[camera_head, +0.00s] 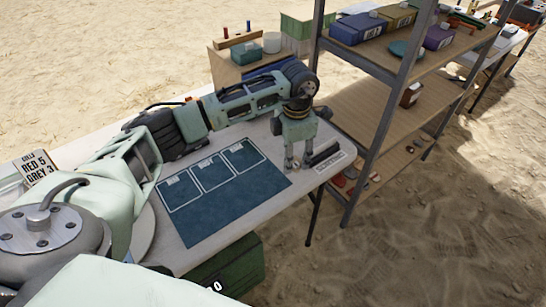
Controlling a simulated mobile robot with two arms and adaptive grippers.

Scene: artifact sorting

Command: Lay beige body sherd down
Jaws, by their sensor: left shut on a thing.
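My left arm reaches in from the left across the table. My left gripper (298,165) points down at the table's far right end, just beyond the right edge of the dark blue mat (240,210). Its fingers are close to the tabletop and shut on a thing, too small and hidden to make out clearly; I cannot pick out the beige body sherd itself. The mat has three white-outlined rectangles, each with a small label, and they look empty. My right gripper is out of view.
A dark bar (322,154) and a white scale strip (331,162) lie right beside the gripper. A metal shelf (375,105) with boxes and sherds stands close at the right. A sign (36,165) reading RED 5, GREY 3 is at the left. The mat's front is clear.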

